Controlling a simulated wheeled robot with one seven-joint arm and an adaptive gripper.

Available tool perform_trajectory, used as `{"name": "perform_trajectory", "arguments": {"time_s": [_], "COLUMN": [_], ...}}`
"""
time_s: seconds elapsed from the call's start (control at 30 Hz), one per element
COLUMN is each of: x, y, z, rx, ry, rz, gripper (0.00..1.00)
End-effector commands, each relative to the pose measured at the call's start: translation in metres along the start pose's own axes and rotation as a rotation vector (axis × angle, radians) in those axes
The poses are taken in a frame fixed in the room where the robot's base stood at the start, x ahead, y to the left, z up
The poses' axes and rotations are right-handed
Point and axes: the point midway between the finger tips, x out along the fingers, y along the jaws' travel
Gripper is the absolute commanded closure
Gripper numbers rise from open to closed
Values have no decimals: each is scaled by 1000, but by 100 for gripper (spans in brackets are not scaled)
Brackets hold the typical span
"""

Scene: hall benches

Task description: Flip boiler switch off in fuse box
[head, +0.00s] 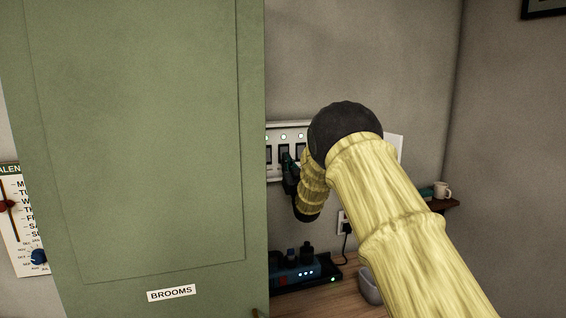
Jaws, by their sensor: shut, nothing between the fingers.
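The fuse box (273,127) is a pale panel on the wall, just right of the green door. It has a row of dark switches (284,151) with small lights (284,136) above them. My gripper (290,162) is shut and empty, small and dark in the picture, in front of the lower part of the switch row. I cannot tell whether it touches a switch. My arm hides the right part of the box, and the green door may cover its left end. No switch label can be read, so I cannot tell which is the boiler switch or its position.
A large green door (150,130) labelled BROOMS fills the left side, close by. Below the box, a wooden bench (315,296) holds a dark device (300,272) with lit lights and a grey bin (369,287). A mug (442,190) stands on a shelf at right.

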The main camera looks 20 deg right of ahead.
Motion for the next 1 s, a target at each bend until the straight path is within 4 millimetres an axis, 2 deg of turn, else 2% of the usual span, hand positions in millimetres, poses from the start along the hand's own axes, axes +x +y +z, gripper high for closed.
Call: {"name": "perform_trajectory", "arguments": {"time_s": [0.33, 1.0], "x": [-1, -1], "y": [0, -1], "z": [4, 16], "rx": [0, 1], "ry": [16, 179], "rz": [-1, -1], "gripper": [100, 100]}}
